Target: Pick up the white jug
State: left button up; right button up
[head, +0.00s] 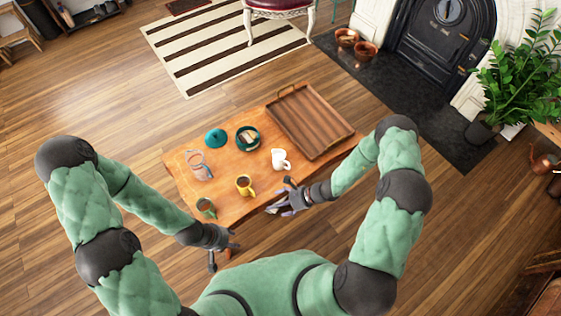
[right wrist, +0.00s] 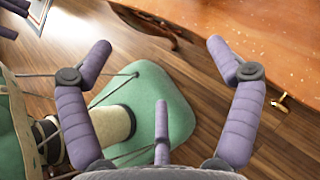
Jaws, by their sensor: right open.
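The jug does not show there. My left gripper (head: 224,254) is off the table's near left corner, with its fingers apart and empty.
On the table are a wooden tray (head: 309,122), a teal pot (head: 247,138), its teal lid (head: 216,138), a glass pitcher (head: 200,167) and a green mug (head: 206,207). The table's edge (right wrist: 250,62) crosses the right wrist view at upper right. A plant (head: 515,80) stands far right.

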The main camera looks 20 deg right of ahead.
jog(key=w+d+m+t, duration=0.5)
jog(key=w, duration=0.2)
jog(key=m+t+h, duration=0.2)
jog(key=m+t, duration=0.1)
send_near(282, 163)
jog(key=w+a, duration=0.1)
jog(key=a, duration=0.1)
jog(key=x, duration=0.1)
jog(key=b+x, duration=0.1)
jog(key=x, duration=0.3)
jog(key=shift+w+d+f+b, duration=0.25)
jog(key=shift+w+f+b, duration=0.05)
jog(key=shift+f, duration=0.15)
jog(key=shift+h, duration=0.3)
jog(key=b+x, duration=0.2)
jog(key=x, duration=0.2)
jog(key=shift+w+f, duration=0.2)
jog(key=shift+f, duration=0.15)
jog(key=shift+w+a+b, duration=0.2)
jog(key=shift+b, duration=0.1)
jog(key=c, duration=1.2)
